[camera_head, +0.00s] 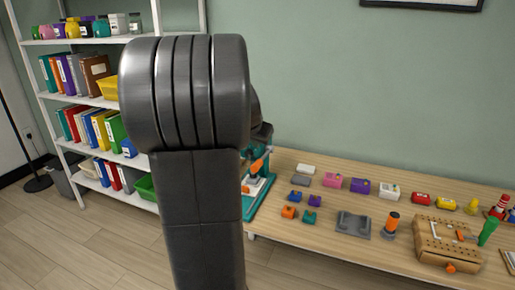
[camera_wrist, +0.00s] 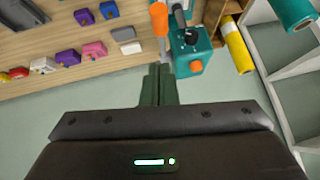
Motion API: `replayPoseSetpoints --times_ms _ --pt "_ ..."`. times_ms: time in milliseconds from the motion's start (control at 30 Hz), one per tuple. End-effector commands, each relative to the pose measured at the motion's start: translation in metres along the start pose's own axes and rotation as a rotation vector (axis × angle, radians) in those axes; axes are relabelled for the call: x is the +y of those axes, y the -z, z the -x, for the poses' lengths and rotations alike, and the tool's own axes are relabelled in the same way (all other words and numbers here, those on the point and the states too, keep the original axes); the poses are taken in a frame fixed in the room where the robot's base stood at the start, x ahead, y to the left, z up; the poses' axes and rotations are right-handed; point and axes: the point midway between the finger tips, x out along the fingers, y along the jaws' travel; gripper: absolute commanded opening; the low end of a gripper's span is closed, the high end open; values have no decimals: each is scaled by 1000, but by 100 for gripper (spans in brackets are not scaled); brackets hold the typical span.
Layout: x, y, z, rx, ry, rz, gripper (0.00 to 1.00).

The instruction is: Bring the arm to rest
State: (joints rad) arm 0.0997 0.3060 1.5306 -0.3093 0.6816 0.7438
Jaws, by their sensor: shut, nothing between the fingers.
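My arm (camera_head: 200,200) stands upright in the left middle of the head view and hides part of the table and shelf. My gripper (camera_wrist: 159,84) shows in the wrist view, with its two dark fingers together and nothing between them. In that view the fingertips point toward the table edge and a teal machine (camera_wrist: 189,48) with orange parts. They look apart from both. In the head view my gripper is hidden behind the arm.
A wooden table (camera_head: 325,239) holds small coloured blocks, a grey bracket (camera_head: 353,225), an orange-topped cylinder (camera_head: 391,223) and a wooden box (camera_head: 447,243). The teal machine (camera_head: 262,140) stands at its left end. A white shelf (camera_head: 85,100) with binders is at left. Floor at front left is clear.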

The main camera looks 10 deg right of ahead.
Motion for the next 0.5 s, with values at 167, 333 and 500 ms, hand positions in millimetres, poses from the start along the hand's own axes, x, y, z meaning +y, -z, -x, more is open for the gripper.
replayPoseSetpoints --times_ms 167,333,500 --pt "0 -2 21 2 2 0 0" --pt "0 -3 27 0 1 0 0" --pt "0 -2 27 0 0 0 0"
